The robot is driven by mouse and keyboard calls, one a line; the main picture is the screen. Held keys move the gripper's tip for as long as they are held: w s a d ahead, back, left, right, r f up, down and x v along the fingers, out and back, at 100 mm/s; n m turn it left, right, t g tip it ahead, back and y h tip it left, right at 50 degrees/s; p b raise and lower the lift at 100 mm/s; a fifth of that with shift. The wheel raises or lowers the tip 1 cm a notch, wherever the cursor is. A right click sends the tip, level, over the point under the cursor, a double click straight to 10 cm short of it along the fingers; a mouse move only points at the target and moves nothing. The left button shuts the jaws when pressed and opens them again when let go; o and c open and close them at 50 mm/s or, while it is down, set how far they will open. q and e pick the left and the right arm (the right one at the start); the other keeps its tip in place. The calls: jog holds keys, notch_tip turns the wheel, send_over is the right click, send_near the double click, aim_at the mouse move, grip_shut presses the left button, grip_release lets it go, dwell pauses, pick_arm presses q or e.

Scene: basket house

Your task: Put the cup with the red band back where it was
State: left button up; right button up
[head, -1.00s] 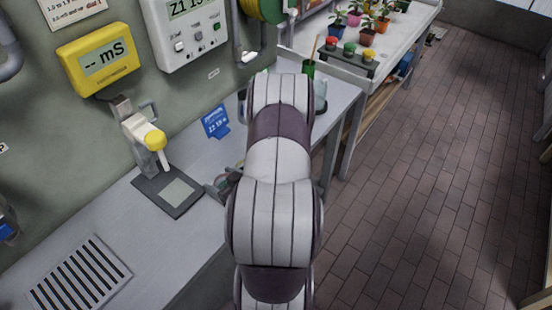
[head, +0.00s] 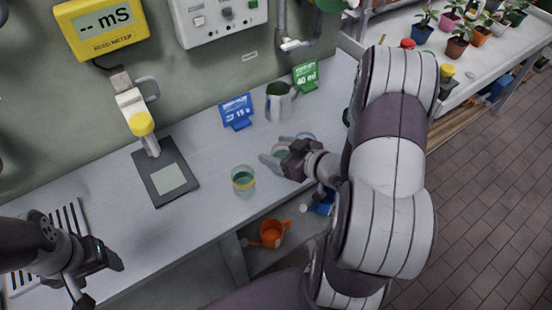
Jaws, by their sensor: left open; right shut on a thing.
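My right gripper (head: 275,153) is shut on a small clear cup (head: 281,151) with greenish contents, over the right part of the bench. The fingers hide most of this cup, so I cannot make out its band clearly. Another clear rim (head: 307,137) shows just behind the gripper, partly hidden. A clear cup with a yellow band (head: 243,181) stands upright on the bench, left of the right gripper and apart from it. My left gripper (head: 100,280) is open and empty at the lower left, near the bench's front edge.
A metal pitcher (head: 279,104) stands at the back between a blue sign (head: 237,112) and a green 40 ml sign (head: 306,76). A probe stand (head: 151,135) rises by a dark pad (head: 160,190). An orange watering can (head: 271,234) sits below the bench. Bench front centre is clear.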

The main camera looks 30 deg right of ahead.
jog(key=w+f, duration=0.2)
jog(key=w, duration=0.1)
jog(key=w+f, duration=0.1)
jog(key=shift+w+d, duration=0.15)
jog(key=shift+d, duration=0.15)
jog(key=f, duration=0.2)
jog(key=shift+a+f, duration=0.3)
jog(key=shift+f, duration=0.5)
jog(key=shift+d, duration=0.15)
jog(key=shift+f+b, duration=0.2)
jog(key=shift+b, duration=0.15)
jog(key=o, duration=1.1)
